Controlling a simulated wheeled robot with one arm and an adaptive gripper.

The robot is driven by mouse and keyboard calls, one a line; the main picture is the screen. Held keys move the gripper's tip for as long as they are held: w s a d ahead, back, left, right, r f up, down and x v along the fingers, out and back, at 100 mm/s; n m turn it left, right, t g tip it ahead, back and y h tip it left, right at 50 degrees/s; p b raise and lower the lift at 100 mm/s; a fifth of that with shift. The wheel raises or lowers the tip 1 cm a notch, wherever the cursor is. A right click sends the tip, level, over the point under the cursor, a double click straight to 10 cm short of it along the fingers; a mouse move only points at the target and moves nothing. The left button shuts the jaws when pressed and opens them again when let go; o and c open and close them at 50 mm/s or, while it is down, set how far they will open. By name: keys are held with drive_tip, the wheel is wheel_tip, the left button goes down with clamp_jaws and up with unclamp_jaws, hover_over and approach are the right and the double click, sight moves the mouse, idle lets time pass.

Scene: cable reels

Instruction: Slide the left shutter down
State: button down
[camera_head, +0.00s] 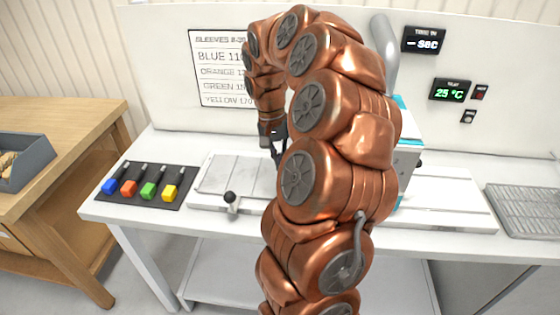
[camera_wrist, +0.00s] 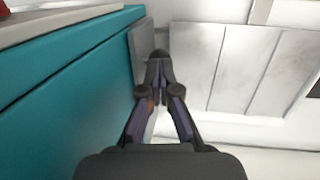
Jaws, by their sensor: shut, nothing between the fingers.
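My gripper (camera_head: 276,145) is shut and empty, its dark fingers pointing down beside the machine. In the wrist view my gripper's fingertips (camera_wrist: 160,56) meet close to a small grey metal plate (camera_wrist: 142,45); I cannot tell whether they touch it. This plate stands against the teal side of the machine (camera_wrist: 75,85) and may be the left shutter, but I cannot be sure. In the head view my arm hides most of the teal and grey machine (camera_head: 408,158) and its left side.
A pale seamed plate (camera_head: 222,173) lies left of the machine, with a black ball knob (camera_head: 230,197) at its front. A black mat holds blue, orange, green and yellow pieces (camera_head: 148,190). A wire rack (camera_head: 525,208) is at right. A wall sign (camera_head: 215,70) hangs behind.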

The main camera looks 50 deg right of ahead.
wheel_tip(320, 180, up, 14)
drive_tip(key=w, duration=0.2)
drive_tip(key=shift+w+f+b, duration=0.15)
drive_tip(key=shift+w+b, duration=0.15)
drive_tip(key=shift+w, duration=0.05)
idle(0.3)
idle(0.6)
